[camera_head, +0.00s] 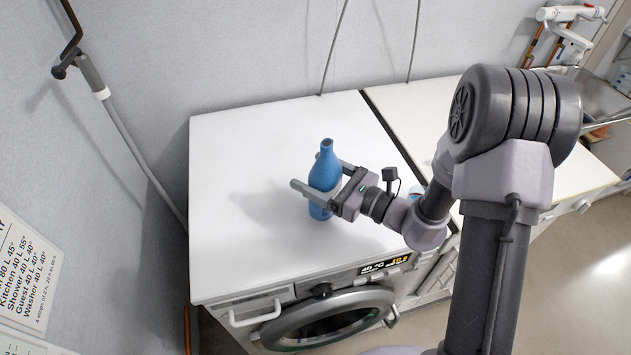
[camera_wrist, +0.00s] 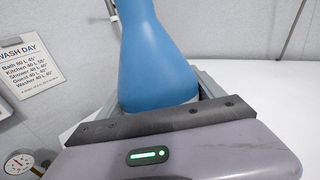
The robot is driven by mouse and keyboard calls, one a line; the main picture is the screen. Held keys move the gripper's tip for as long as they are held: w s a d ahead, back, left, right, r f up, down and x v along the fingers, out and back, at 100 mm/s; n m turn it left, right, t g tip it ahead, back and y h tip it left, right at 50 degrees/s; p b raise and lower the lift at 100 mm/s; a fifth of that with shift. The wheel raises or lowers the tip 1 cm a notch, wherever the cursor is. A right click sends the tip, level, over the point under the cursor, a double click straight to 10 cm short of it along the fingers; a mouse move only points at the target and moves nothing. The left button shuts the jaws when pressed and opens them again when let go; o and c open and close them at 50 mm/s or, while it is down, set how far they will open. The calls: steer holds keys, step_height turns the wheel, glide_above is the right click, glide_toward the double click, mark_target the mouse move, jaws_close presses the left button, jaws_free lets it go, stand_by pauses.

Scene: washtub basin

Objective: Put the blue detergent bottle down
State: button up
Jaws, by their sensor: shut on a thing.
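The blue detergent bottle (camera_head: 325,172) is upright over the white top of the washing machine (camera_head: 240,165), near its front right part. In the wrist view the bottle (camera_wrist: 157,55) fills the upper middle, and its neck runs out of the frame. My gripper (camera_head: 322,188) is shut on the bottle, with one finger on each side of its body. The bottle's base shows just below the fingers in the head view. I cannot tell for certain whether the base touches the top.
The machine top is clear to the left and behind the bottle. A second white worktop (camera_head: 430,105) lies to the right across a dark gap. A grey wall with a pipe (camera_head: 140,160) borders the left. A wash-day sign (camera_wrist: 25,62) hangs on the wall.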

step_height(320, 180, down, 2)
steer(key=shift+d+f+b, duration=0.1)
steer(key=shift+b, duration=0.25)
steer(key=shift+r, duration=0.2)
steer(key=shift+f, duration=0.1)
steer(key=o, duration=1.7)
steer(key=shift+f, duration=0.15)
steer(key=shift+c, duration=0.2)
steer(key=o, duration=0.4)
steer(key=shift+o, duration=0.2)
